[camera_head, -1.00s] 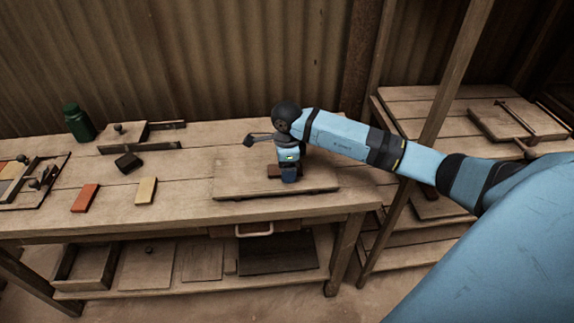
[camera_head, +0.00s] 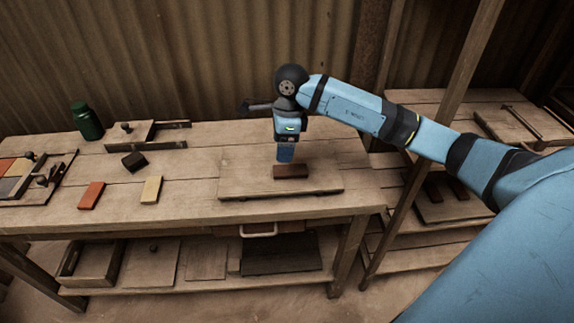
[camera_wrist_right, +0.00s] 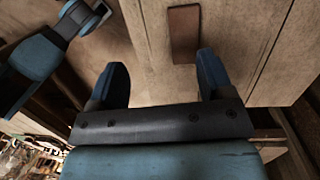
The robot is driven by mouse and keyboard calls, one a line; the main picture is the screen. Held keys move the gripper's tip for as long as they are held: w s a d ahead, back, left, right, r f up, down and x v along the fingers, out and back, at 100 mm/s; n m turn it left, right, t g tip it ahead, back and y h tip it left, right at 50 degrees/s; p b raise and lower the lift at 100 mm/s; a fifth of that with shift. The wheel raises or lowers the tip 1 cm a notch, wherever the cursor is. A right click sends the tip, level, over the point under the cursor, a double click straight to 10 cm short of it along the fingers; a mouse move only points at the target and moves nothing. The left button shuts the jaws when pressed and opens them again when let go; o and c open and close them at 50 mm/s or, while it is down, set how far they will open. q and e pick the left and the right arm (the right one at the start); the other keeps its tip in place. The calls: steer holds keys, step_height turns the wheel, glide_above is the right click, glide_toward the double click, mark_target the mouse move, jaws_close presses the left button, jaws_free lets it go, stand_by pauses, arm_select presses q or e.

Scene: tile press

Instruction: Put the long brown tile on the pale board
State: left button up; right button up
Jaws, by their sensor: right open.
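The long brown tile (camera_head: 291,171) lies flat on the pale board (camera_head: 241,182) at the right part of the bench. In the right wrist view the tile (camera_wrist_right: 184,33) lies on the pale wooden surface beyond the fingertips. My right gripper (camera_head: 286,157) points down just above the tile, with its fingers apart and nothing between them. In the right wrist view the open gripper (camera_wrist_right: 161,62) is clear of the tile.
On the bench to the left are an orange tile (camera_head: 91,195), a yellow tile (camera_head: 151,190), a dark block (camera_head: 134,161) and a green bottle (camera_head: 87,121). A wooden post (camera_head: 436,130) stands right of the bench, near my right arm.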

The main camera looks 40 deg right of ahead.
steer(key=s+a+f+m+t+y, duration=0.1)
steer(key=s+a+m+t+y, duration=0.4)
steer(key=a+y, duration=0.55)
steer(key=s+a+m+t+y, duration=0.1)
steer(key=s+a+m+y, duration=0.3)
steer(key=a+m+y, duration=0.65)
step_height(320, 180, down, 9)
steer(key=s+d+m+t+h, duration=0.25)
steer(key=m+t+h, duration=0.85)
steer(key=m+h, duration=0.65)
steer(key=s+d+f+m+g+h, duration=0.1)
steer(key=s+f+m+g+h, duration=0.1)
steer(key=s+f+m+g, duration=0.4)
steer(key=s+f+m, duration=0.5)
steer(key=f+m, duration=0.1)
steer(key=shift+d+f+g, duration=0.15)
steer(key=shift+d+g, duration=0.15)
steer(key=shift+d, duration=0.05)
